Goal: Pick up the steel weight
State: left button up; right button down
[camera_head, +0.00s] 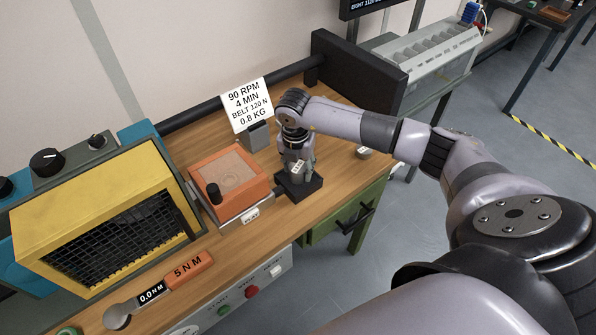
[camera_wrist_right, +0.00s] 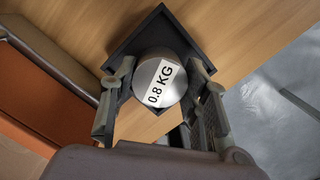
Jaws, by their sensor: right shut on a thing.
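The steel weight (camera_wrist_right: 165,85) is a shiny round piece with a white "0.8 KG" label. In the right wrist view it sits between the two fingers of my right gripper (camera_wrist_right: 160,95), which is shut on it. In the head view my right gripper (camera_head: 297,160) points down over a black square holder (camera_head: 310,190) on the bench. The weight is at or just above this holder; I cannot tell whether it still touches it. The holder also shows behind the weight in the wrist view (camera_wrist_right: 158,22). My left gripper is out of view.
An orange box (camera_head: 240,165) stands just left of the holder. A sign (camera_head: 246,104) reading "90 RPM, 4 MIN, BELT 120 N, 0.8 KG" stands behind. A yellow guard (camera_head: 90,215) is further left. A small labelled disc (camera_head: 364,152) lies at right near the bench edge.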

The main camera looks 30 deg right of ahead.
aim_at(298, 166)
jog(key=shift+w+r, duration=0.1)
jog(key=shift+r, duration=0.05)
dwell(0.3)
jog(key=shift+r, duration=0.55)
notch_tip(298, 166, up, 19)
jog(key=b, duration=0.3)
jog(key=shift+f+b, duration=0.15)
jog(key=shift+b, duration=0.15)
